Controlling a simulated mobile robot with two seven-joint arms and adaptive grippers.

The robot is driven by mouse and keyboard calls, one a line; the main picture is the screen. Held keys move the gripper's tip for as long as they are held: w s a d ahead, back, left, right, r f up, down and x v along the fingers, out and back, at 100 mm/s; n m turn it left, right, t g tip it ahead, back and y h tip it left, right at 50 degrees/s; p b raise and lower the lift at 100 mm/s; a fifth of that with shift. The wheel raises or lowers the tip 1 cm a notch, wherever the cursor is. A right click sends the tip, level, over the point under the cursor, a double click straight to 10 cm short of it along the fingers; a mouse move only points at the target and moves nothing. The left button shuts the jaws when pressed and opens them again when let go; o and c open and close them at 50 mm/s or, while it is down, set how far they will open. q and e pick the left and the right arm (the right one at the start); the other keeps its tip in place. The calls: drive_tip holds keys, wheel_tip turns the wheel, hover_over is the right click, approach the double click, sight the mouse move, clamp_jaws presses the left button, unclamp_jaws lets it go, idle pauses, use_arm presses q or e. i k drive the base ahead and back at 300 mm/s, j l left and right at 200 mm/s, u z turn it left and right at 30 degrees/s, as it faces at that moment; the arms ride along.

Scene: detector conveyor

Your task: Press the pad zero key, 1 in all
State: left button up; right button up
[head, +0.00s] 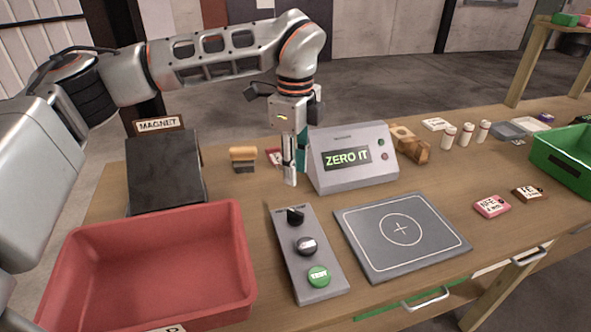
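A grey control panel (313,275) lies on the table. It carries a black knob (295,215) at its far end, a dark round key (307,246) in the middle and a green key marked TEST (319,276) at the near end. I cannot read a label on the dark key. The grey pad (368,225) with a circle and cross lies to its right. My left gripper (290,182) points down beyond the panel's far end, left of the display box, fingers together and empty. My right gripper is out of view.
A red tray (236,245) stands left of the panel. A dark block with a MAGNET sign (160,124) is behind it. A sponge-like block (243,153) is left of my gripper. Small tags (491,206) and a green bin (566,142) lie to the right.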

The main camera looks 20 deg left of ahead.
sight(307, 246)
drive_tip(key=k, duration=1)
